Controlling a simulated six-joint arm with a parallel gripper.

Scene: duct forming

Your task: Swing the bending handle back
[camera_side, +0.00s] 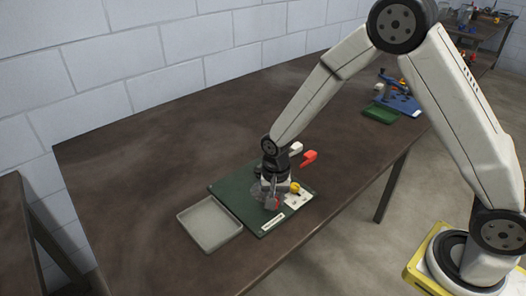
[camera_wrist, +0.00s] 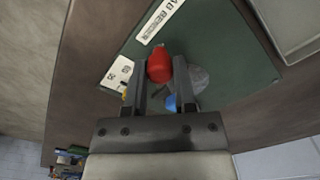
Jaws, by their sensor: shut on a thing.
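My gripper (camera_side: 271,198) is low over the dark green board (camera_side: 226,190), pointing down. In the wrist view its two fingers (camera_wrist: 160,72) are closed around a red knob (camera_wrist: 159,66), which I take to be the grip of the bending handle. Only a little of this red knob shows in the side view (camera_side: 273,204). A grey round part (camera_wrist: 199,80) sits beside the fingers, and a blue piece (camera_wrist: 172,102) shows behind the knob. The rest of the handle is hidden by my gripper.
A yellow knob (camera_side: 294,187) stands on a white labelled plate (camera_side: 297,200) close to my gripper.

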